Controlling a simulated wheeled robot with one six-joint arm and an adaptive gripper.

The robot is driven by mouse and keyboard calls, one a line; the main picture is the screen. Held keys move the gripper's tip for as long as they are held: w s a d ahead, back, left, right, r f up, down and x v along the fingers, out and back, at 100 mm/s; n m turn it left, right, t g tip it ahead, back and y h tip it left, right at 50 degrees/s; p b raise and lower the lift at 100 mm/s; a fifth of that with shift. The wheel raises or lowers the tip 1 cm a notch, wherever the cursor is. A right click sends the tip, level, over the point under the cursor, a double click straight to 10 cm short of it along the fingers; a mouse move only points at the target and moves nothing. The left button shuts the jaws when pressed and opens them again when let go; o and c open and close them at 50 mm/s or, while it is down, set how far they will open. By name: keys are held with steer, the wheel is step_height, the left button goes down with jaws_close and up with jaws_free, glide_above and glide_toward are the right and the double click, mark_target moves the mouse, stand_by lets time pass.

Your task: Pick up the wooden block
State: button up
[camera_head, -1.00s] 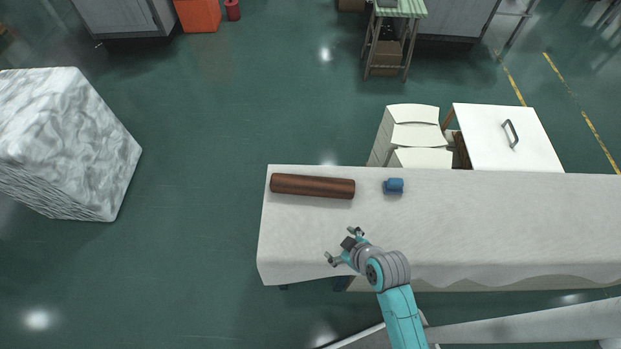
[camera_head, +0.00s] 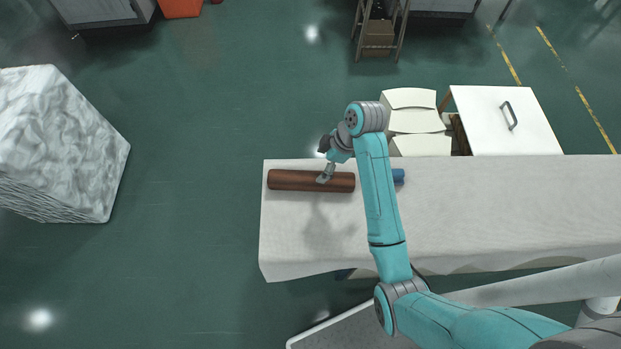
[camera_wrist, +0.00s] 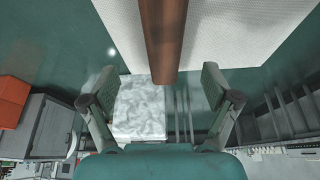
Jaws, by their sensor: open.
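The wooden block is a dark brown, rounded log (camera_head: 290,180) lying lengthwise near the left end of the cloth-covered table (camera_head: 480,205). In the head view my gripper (camera_head: 325,178) is over the right half of the log, seen from above, and one finger overlaps it. In the wrist view the log (camera_wrist: 163,40) runs down from the top edge, between and beyond the two spread fingers of my gripper (camera_wrist: 158,85). The fingers are open with nothing between their tips. I cannot tell the exact height of the gripper above the log.
A blue cup-like object (camera_head: 398,176) is mostly hidden behind my arm, right of the log. White stacked seats (camera_head: 415,120) and a white cabinet (camera_head: 500,130) stand beyond the table. A marble-like block (camera_head: 60,140) stands on the floor at left. The table's right side is clear.

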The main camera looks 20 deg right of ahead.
mark_target(312, 177)
steer(key=x, duration=0.3)
steer(key=shift+f, duration=0.15)
steer(key=shift+s+x, duration=0.15)
steer(key=shift+x, duration=1.25)
steer(key=shift+s+x, duration=0.2)
steer(key=shift+x, duration=1.2)
jaws_close()
